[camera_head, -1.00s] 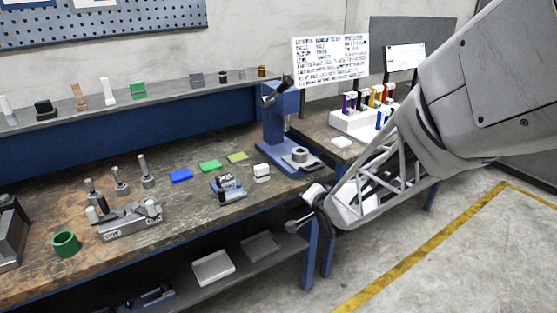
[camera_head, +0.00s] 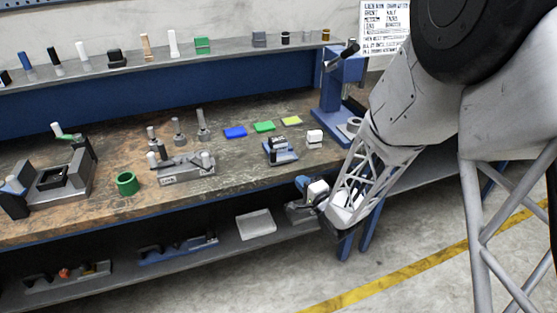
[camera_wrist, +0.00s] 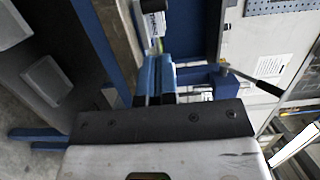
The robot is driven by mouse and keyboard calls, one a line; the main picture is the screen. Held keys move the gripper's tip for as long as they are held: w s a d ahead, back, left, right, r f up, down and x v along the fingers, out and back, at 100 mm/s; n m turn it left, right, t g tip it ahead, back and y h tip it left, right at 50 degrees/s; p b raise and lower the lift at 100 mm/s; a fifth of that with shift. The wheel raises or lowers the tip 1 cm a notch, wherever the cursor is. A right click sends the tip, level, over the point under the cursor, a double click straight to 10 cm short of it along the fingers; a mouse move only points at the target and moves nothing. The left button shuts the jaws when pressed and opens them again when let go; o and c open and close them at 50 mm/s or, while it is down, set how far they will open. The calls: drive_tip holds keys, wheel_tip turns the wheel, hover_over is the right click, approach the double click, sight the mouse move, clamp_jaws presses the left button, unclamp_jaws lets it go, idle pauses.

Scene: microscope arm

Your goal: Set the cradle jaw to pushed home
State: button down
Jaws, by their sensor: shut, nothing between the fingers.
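I cannot tell for sure which part is the cradle jaw. In the head view a small blue holder (camera_head: 283,156) with a dark, pale-marked piece sits near the bench's front edge. My gripper (camera_head: 303,182) is off the bench's front edge, right of and below the blue holder, touching neither. In the wrist view its blue fingers (camera_wrist: 159,77) are together and empty. A dark, white-labelled piece (camera_wrist: 152,28) shows beyond them.
A blue press (camera_head: 340,85) with a lever stands at the bench's right end. A grey clamp block (camera_head: 185,170), a green ring (camera_head: 126,183) and flat coloured plates (camera_head: 264,127) lie on the bench (camera_head: 235,180). A lower shelf holds a pale tray (camera_head: 255,224).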

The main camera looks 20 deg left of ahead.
sight(275, 152)
drive_tip(key=shift+a, duration=0.25)
idle(0.3)
drive_tip(key=x, duration=1.3)
drive_tip(key=shift+f, duration=0.1)
drive_tip(key=shift+w+a, duration=0.25)
drive_tip(key=x, duration=0.3)
drive_tip(key=shift+w, duration=0.5)
drive_tip(key=shift+w+a, duration=0.15)
drive_tip(key=shift+a, duration=0.05)
drive_tip(key=v, duration=1.4)
